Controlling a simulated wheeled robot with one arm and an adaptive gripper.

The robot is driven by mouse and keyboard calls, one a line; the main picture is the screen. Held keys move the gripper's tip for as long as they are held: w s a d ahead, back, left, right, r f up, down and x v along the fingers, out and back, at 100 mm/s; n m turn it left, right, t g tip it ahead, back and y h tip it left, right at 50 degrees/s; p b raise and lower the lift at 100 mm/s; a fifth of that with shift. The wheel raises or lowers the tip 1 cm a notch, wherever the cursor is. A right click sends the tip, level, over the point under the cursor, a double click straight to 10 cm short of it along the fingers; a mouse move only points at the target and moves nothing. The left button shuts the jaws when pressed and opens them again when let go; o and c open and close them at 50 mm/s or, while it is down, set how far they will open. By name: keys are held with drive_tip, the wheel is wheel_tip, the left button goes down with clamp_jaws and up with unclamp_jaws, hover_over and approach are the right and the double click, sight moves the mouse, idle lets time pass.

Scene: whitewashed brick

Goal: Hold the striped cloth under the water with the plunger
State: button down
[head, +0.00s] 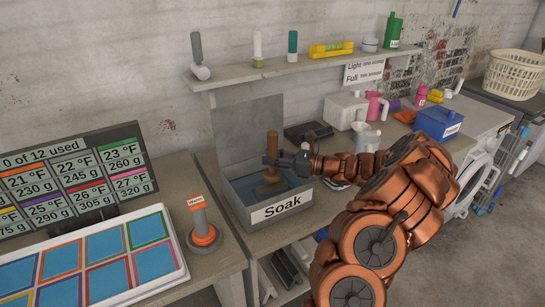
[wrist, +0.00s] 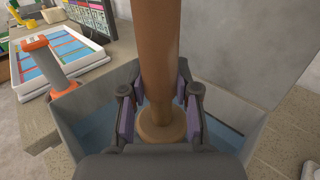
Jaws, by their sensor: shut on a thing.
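A brown wooden plunger (head: 272,147) stands roughly upright in the grey tub labelled "Soak" (head: 240,215). My gripper (head: 286,160) is shut on the plunger's handle. In the wrist view the handle (wrist: 159,50) runs up between my two fingers (wrist: 160,106), with a wider round collar below them. Blue water (head: 240,187) shows in the tub around the plunger's lower end. The striped cloth is not visible in either view. I cannot tell what lies under the plunger.
A grey panel stands behind the tub. An orange-and-grey handled tool (head: 202,227) and a white tray of coloured squares (head: 95,258) are at left. A shelf (head: 280,68) with bottles hangs above. A blue box (head: 438,122) and pink jug (head: 376,105) stand at right.

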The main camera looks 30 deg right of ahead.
sight(273, 132)
drive_tip(key=shift+f+b, duration=0.45)
drive_tip(key=shift+f, duration=0.75)
idle(3.2)
drive_tip(key=shift+r, duration=0.1)
drive_tip(key=shift+r+p, duration=4.6)
drive_tip(key=shift+r, duration=2.4)
